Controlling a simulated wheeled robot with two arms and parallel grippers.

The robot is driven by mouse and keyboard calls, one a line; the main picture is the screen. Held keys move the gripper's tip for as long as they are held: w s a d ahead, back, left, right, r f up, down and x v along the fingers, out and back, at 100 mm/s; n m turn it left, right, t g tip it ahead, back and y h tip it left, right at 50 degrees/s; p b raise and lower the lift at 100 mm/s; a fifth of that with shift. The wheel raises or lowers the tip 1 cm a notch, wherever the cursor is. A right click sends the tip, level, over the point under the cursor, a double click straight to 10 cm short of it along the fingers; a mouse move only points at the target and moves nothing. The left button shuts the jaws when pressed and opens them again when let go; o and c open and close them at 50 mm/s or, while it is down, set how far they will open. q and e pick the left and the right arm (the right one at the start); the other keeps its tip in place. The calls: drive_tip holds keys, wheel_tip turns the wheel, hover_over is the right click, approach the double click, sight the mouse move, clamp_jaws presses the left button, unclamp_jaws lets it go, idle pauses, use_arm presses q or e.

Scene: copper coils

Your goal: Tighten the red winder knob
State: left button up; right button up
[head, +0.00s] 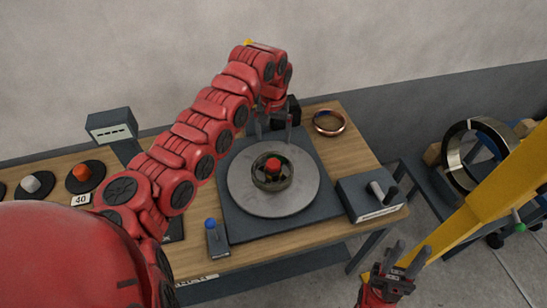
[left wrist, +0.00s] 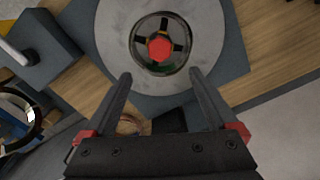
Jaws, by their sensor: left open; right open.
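The red winder knob (head: 273,164) sits at the centre of a dark spoked hub on the round grey winder disc (head: 302,195). The knob (left wrist: 160,47) also shows in the left wrist view, beyond the fingertips and roughly centred between them. My left gripper (head: 273,127) is open and empty above the back part of the disc, behind the knob in the head view and apart from it. In the left wrist view its two fingers (left wrist: 159,78) are spread wide. My right gripper (head: 408,260) is open and empty off the front right of the table.
A box with a lever (head: 368,197) stands right of the winder. A copper coil (head: 329,122) lies at the back right of the wooden table. A blue-topped switch (head: 211,234) is at the front left. A yellow beam (head: 490,208) rises on the right.

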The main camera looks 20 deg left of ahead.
sight(273, 163)
use_arm(q)
wheel_tip(273, 163, down, 11)
drive_tip(key=p, duration=0.3)
drive_tip(key=shift+d, duration=0.1)
drive_tip(key=shift+f, duration=0.85)
drive_tip(key=c, duration=1.4)
